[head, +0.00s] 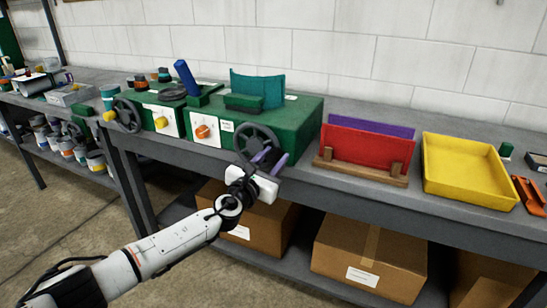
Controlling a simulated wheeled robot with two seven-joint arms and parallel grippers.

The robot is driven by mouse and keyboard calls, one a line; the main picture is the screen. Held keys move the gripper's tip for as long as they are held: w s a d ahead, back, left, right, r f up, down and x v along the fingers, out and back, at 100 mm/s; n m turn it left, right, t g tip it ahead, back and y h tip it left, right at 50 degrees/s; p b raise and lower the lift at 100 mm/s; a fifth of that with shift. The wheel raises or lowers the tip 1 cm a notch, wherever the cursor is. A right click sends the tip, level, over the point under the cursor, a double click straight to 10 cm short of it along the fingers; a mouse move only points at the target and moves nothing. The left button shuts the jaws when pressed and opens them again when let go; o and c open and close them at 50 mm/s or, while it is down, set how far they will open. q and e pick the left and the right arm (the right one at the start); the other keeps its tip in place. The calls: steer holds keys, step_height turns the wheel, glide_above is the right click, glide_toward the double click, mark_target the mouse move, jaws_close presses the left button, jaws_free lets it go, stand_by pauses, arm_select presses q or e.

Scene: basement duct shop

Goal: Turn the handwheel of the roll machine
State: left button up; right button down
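The roll machine (290,122) is a green bench-top unit with white front panels and an orange knob. Its dark grey spoked handwheel (248,133) is on the front right. My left gripper (270,159) is at the lower right of this wheel. Its two purple fingers look apart, close to the rim and partly overlapping it. I cannot tell whether they touch it. Nothing is seen held between them. A second dark handwheel (127,115) is farther left, beside a yellow knob. My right gripper is not in view.
On the grey bench (330,195), a red panel (368,148) stands in a wooden rack, right of the machine. A yellow tray (467,170) is beyond it. Cardboard boxes (370,255) fill the lower shelf. A blue lever (186,77) rises from the machine top. The floor at left is clear.

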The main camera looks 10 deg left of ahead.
arm_select(q)
steer(key=shift+r, duration=0.15)
steer(key=shift+s+a, duration=0.1)
steer(key=shift+s, duration=0.15)
steer(key=p+v, duration=0.3)
steer(key=v, duration=0.6)
steer(key=shift+s, duration=0.4)
steer(key=shift+a, duration=0.1)
